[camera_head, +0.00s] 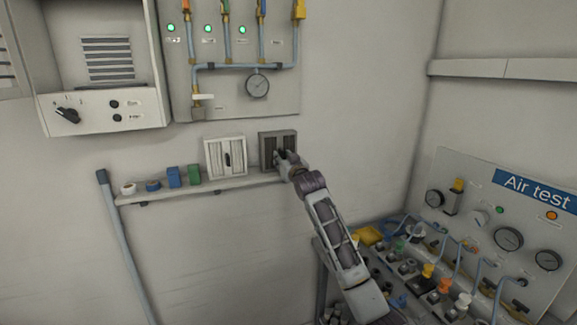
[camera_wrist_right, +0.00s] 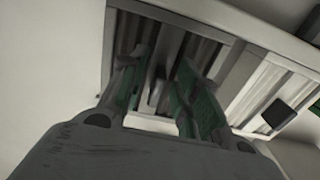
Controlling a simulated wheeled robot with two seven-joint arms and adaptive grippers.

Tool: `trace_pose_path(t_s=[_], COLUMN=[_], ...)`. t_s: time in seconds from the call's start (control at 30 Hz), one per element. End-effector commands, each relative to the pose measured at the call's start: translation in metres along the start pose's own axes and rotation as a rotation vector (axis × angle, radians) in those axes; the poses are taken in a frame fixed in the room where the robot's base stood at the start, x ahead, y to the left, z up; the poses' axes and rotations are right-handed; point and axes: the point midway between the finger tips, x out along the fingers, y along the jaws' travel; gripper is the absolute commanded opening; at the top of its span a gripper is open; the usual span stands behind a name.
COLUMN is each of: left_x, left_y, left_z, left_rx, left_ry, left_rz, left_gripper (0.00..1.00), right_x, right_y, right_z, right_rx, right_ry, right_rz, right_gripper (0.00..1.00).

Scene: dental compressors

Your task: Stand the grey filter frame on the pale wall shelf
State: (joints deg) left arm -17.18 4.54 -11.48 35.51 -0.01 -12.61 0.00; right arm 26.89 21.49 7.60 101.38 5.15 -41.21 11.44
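The grey filter frame (camera_head: 266,140) is upright at the right end of the pale wall shelf (camera_head: 237,183), against the wall and right beside a white filter frame (camera_head: 213,144). Its lower edge is partly covered by my right gripper (camera_head: 285,157), so exact contact with the shelf is hard to see. In the right wrist view, the fingers of my right gripper (camera_wrist_right: 160,95) are apart in front of the grey frame (camera_wrist_right: 236,70), with its small grip (camera_wrist_right: 156,92) between them and gaps showing. My left gripper is not in view.
Green (camera_head: 194,174) and blue (camera_head: 174,177) blocks and small round items stand further left on the shelf. A panel with pipes and a gauge (camera_head: 257,85) hangs above. The air test bench (camera_head: 440,265), crowded with fittings, is at lower right.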

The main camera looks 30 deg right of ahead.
Motion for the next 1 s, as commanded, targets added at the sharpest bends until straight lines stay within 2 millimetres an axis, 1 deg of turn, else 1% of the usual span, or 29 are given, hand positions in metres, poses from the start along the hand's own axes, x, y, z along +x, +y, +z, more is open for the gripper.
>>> trace_pose_path(t_s=[0.17,0.37,1.0], left_x=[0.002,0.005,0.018], left_y=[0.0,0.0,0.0], left_z=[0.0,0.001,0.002], left_rx=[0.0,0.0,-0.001], left_ry=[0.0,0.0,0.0], left_rz=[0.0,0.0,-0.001], left_gripper=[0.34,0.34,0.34], right_x=[-0.007,-0.022,-0.082], right_y=[0.0,0.0,0.0], right_z=[0.0,0.001,0.001], right_rx=[0.0,0.0,0.0], right_ry=[0.0,0.001,0.0], right_rz=[0.0,0.0,-0.001], right_gripper=[0.32,0.32,0.32])
